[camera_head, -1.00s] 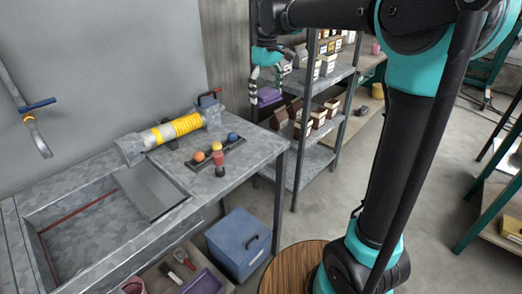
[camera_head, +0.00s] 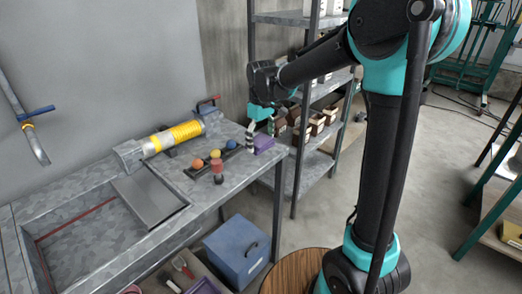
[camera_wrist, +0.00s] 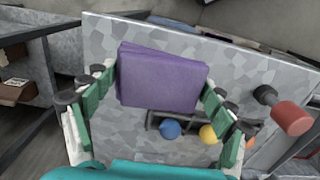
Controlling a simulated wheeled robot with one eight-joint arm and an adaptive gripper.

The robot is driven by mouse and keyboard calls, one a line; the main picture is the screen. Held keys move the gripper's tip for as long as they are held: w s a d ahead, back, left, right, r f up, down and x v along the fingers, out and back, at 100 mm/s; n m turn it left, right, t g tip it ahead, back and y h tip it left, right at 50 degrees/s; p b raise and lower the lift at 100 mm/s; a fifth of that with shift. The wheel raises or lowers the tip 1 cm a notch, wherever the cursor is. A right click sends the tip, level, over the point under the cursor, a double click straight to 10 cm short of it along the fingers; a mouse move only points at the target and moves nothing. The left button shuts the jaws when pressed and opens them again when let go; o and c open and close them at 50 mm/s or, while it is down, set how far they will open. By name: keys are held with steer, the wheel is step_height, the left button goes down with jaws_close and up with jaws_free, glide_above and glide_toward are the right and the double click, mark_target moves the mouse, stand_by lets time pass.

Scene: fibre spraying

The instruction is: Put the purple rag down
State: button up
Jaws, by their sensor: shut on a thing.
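The purple rag (camera_head: 264,145) is a folded block at the right end of the grey metal worktop (camera_head: 240,168). In the wrist view the rag (camera_wrist: 160,78) lies between my two green fingers, with the speckled worktop (camera_wrist: 255,72) behind it. My gripper (camera_head: 262,133) is shut on the rag from above. In the wrist view my gripper (camera_wrist: 160,98) has one finger at each side of it. The rag is at or just above the worktop; I cannot tell whether its underside touches.
A dark rack with orange, yellow and blue balls (camera_head: 215,157) sits just left of the rag. A yellow-banded cylinder (camera_head: 175,136) and a sink basin (camera_head: 85,235) are farther left. A shelf with boxes (camera_head: 315,125) stands behind. A blue box (camera_head: 238,250) is below.

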mark_target(261, 140)
steer(key=shift+f, duration=1.95)
steer(key=o, duration=1.1)
steer(key=shift+f, duration=0.1)
step_height(261, 140, up, 12)
steer(key=shift+r, duration=0.15)
steer(key=s+d+f+m+t, duration=0.1)
steer(key=s+d+f+m, duration=0.2)
steer(key=s+d+f, duration=0.3)
steer(key=s+d+f+m+t, duration=0.1)
steer(key=s+d+f+m, duration=0.3)
steer(key=d, duration=0.5)
steer(key=s+d+f+m+t, duration=0.2)
steer(key=s+d+f+m, duration=0.1)
steer(key=s+d+f, duration=0.5)
steer(key=shift+s+d+f, duration=0.3)
steer(key=shift+s, duration=0.3)
